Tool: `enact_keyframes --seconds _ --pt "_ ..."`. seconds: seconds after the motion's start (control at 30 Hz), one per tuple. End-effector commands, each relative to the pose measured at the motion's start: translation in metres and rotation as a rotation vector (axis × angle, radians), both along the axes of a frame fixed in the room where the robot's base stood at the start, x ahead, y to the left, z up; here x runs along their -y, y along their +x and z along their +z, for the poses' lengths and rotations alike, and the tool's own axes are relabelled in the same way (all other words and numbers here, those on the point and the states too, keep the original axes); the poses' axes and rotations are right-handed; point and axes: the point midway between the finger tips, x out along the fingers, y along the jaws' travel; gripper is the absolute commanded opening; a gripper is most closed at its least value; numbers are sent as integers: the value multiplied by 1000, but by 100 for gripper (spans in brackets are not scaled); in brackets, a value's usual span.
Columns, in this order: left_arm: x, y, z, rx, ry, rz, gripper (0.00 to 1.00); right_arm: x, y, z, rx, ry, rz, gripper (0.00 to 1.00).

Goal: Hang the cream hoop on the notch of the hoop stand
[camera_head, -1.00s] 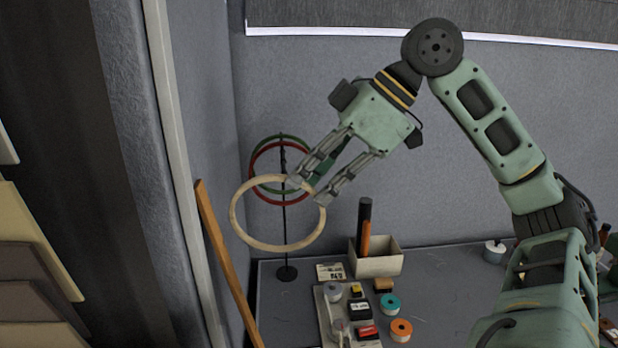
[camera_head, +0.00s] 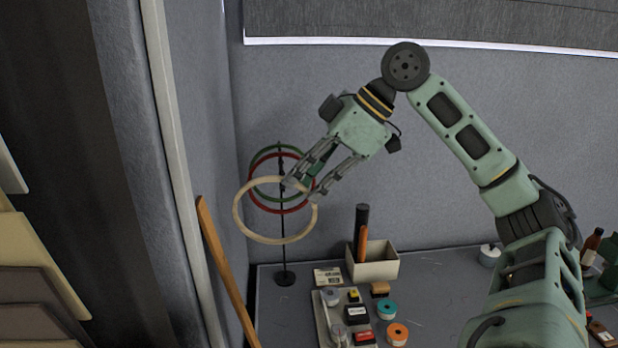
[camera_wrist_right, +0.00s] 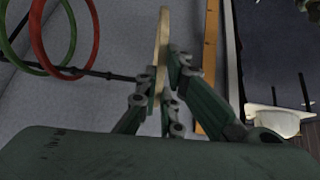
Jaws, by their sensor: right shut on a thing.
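The cream hoop (camera_head: 236,218) hangs upright in the air in the head view, in front of the hoop stand (camera_head: 283,255). My right gripper (camera_head: 301,191) is shut on its upper right rim. In the right wrist view the hoop (camera_wrist_right: 163,30) shows edge-on between the fingers (camera_wrist_right: 168,88). The stand is a thin black pole on a round base. A green hoop (camera_head: 262,152) and a red hoop (camera_head: 296,209) hang near its top. They also show in the wrist view, the red one (camera_wrist_right: 95,40) nearer my gripper. The notch is too small to make out. My left gripper is not in view.
A cream box (camera_head: 374,266) with dark and orange rods stands right of the stand. A tray (camera_head: 323,322) of several small items lies in front. A wooden strip (camera_head: 224,268) leans at the left, by the wall panel. Bottles (camera_head: 591,245) stand far right.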

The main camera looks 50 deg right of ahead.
Motion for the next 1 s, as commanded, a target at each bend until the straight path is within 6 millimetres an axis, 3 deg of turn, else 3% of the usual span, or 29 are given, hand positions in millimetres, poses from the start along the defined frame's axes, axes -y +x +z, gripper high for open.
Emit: enact_keyframes --seconds 1.0 --pt "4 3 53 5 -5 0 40 40 47 2 -1 1 -2 0"
